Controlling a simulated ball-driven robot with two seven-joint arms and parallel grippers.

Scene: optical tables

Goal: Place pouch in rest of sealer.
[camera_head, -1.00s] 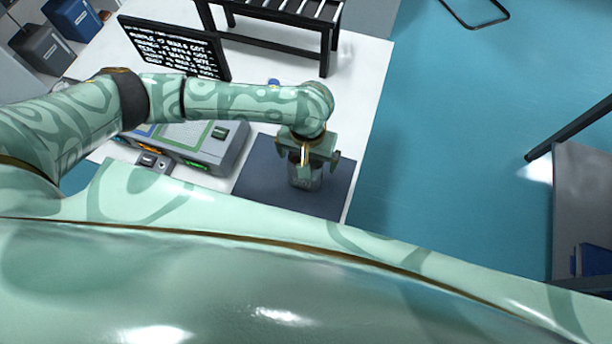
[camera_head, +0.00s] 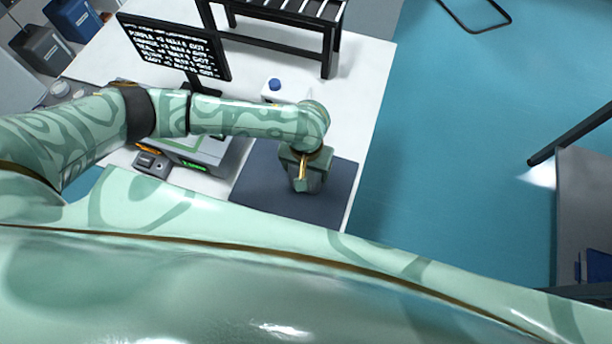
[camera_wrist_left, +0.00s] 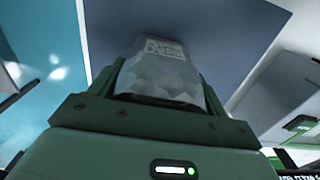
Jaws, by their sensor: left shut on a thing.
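A silvery, faceted pouch (camera_wrist_left: 162,72) with a printed label is held in my left gripper in the left wrist view. My left gripper (camera_head: 301,180) is shut on it, over the dark mat on the white table. In the head view the gripper hides the pouch. A grey device with a green-lit display, seemingly the sealer (camera_head: 207,153), is left of the mat, partly hidden under my left arm. Its rest cannot be made out. My right gripper is not in view.
The dark mat (camera_head: 335,200) lies near the table's right edge. A monitor (camera_head: 175,48) with white text and a black rack (camera_head: 285,22) stand at the back. A blue-capped container (camera_head: 274,86) stands behind my arm. A small control box (camera_head: 150,162) is beside the device.

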